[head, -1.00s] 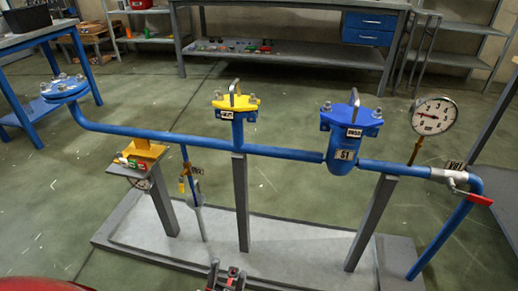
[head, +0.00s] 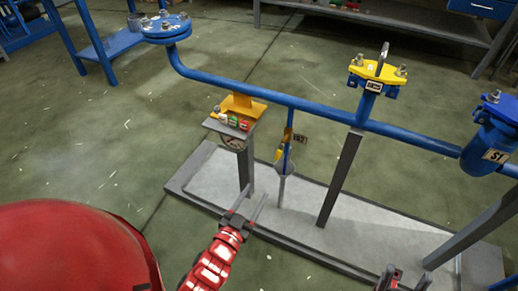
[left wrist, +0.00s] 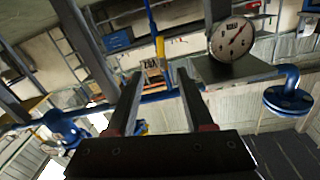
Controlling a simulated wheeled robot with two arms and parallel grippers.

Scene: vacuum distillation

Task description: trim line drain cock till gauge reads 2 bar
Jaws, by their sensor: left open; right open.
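The drain line (head: 288,150) hangs from the blue pipe, with a small yellow handle (head: 278,155) and a tag (head: 299,139) on it. In the left wrist view the yellow-marked drain line (left wrist: 155,30) and tag (left wrist: 153,66) lie beyond the fingertips. A round gauge (left wrist: 232,38) with a red needle is there too; its numbers are too small to read surely. In the head view this gauge (head: 232,143) is mostly hidden under a small shelf. My left gripper (head: 252,198) is open and empty, left of and apart from the drain line. My right gripper (head: 405,281) is open at the bottom edge.
The blue pipe (head: 330,107) runs across, with a flange (head: 166,27), a yellow-capped fitting (head: 377,72) and a blue strainer (head: 492,137). Grey posts (head: 341,178) rise from the base slab (head: 300,206). A shelf (head: 228,126) holds small coloured items.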

